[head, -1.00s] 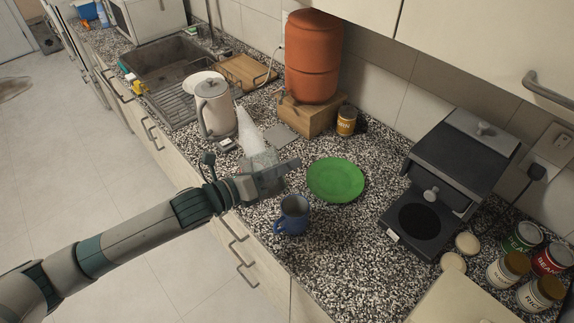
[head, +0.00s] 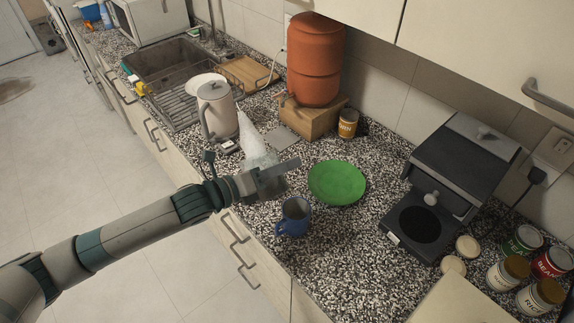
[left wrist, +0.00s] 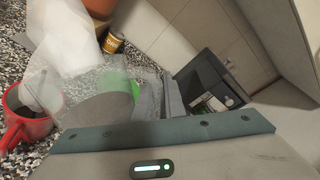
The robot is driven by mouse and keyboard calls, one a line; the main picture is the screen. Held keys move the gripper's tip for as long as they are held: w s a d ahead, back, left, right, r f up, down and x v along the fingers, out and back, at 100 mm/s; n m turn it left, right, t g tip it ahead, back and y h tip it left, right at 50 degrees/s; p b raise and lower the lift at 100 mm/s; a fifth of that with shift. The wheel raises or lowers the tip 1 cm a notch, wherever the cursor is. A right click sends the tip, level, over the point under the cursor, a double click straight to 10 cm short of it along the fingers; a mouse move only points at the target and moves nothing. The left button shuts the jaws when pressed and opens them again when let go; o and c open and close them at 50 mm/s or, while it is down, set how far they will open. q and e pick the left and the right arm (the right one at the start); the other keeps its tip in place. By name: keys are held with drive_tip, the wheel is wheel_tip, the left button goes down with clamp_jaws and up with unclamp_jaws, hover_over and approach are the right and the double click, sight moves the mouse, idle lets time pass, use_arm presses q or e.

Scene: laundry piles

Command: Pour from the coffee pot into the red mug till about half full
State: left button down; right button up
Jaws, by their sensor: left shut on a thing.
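My left gripper (head: 285,172) is shut on a clear glass vessel (head: 262,157) that seems to be the coffee pot. It has a pale, whitish tapering part and is held above the counter, left of the green plate. It also shows in the left wrist view (left wrist: 112,78), apparently tilted. The red mug (left wrist: 30,128) is at the left edge of the left wrist view, upright, with a dark interior partly behind the pale glass. I cannot tell its level or whether liquid is flowing. In the head view I cannot make out the red mug. My right gripper is not in view.
A blue mug (head: 294,214) stands just right of my left gripper, near the green plate (head: 337,182). A pale kettle (head: 217,112) stands behind, left. A terracotta container (head: 316,60) sits at the back; a black appliance (head: 455,180) and cans (head: 552,262) are at right.

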use_arm(q)
drive_tip(key=shift+w+a+r+n, duration=0.3)
drive_tip(key=shift+w+n, duration=0.15)
drive_tip(key=shift+n, duration=0.15)
idle(0.7)
drive_tip(key=shift+s+d+m, duration=0.15)
drive_tip(key=shift+s+m, duration=0.05)
drive_tip(key=shift+m, duration=0.1)
idle(0.4)
drive_tip(key=shift+s+f, duration=0.1)
drive_tip(key=shift+f, duration=0.05)
drive_tip(key=s+d+f+m+t+b, duration=0.2)
drive_tip(key=s+d+f+m+b, duration=0.3)
drive_tip(key=s+m, duration=0.4)
drive_tip(key=shift+s+d+f+m+h+b, duration=0.3)
drive_tip(key=shift+s+d+m+h+b, duration=0.1)
drive_tip(key=shift+d+b, duration=0.25)
idle(0.7)
idle(0.9)
